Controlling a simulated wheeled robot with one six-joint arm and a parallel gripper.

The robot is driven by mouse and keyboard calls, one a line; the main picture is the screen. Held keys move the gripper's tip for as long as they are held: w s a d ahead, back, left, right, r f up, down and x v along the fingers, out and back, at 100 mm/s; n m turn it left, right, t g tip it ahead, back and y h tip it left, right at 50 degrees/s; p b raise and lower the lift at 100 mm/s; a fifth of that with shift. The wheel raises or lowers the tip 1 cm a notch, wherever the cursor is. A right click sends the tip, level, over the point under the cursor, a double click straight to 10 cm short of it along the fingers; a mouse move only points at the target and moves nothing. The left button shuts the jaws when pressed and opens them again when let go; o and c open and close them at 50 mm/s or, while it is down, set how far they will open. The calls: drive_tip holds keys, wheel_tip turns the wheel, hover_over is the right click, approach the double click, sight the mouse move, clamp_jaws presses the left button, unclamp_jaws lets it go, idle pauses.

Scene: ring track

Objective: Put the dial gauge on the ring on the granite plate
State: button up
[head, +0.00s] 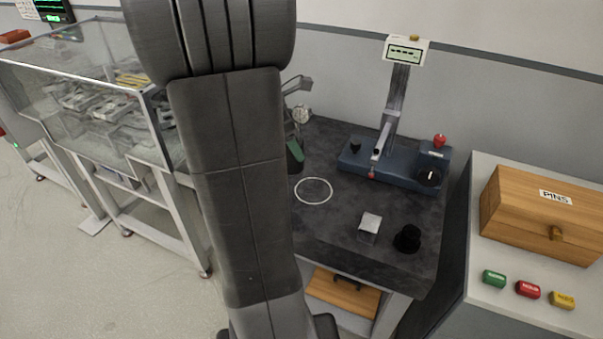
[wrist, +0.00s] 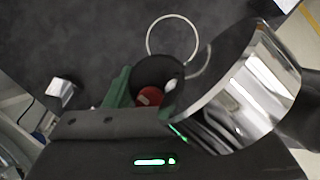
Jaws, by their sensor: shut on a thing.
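The granite plate (head: 335,150) is the dark slab right of my arm in the head view. A thin white ring (head: 313,191) is drawn on it, bare in its middle. It also shows at the top of the wrist view (wrist: 150,40). My gripper (wrist: 148,98), with green fingers, is shut on what appears to be the dial gauge (wrist: 250,90). Its shiny metal casing fills the right of the wrist view, beside a dark round part with a red spot. In the head view the gauge (head: 303,114) is beyond the ring, partly hidden by my arm. Its base's contact with the plate is unclear.
A blue measuring stand (head: 390,166) with a display stands at the plate's back right. A small silver block (head: 370,223) and a black knob-like piece (head: 407,239) are near the front right. A wooden box (head: 545,215) stands at right, a glass case (head: 90,95) at left.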

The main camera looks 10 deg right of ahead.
drive_tip(key=shift+f+b, duration=0.35)
drive_tip(key=shift+f, duration=3.2)
drive_tip(key=shift+f, duration=0.15)
drive_tip(key=o, duration=1.3)
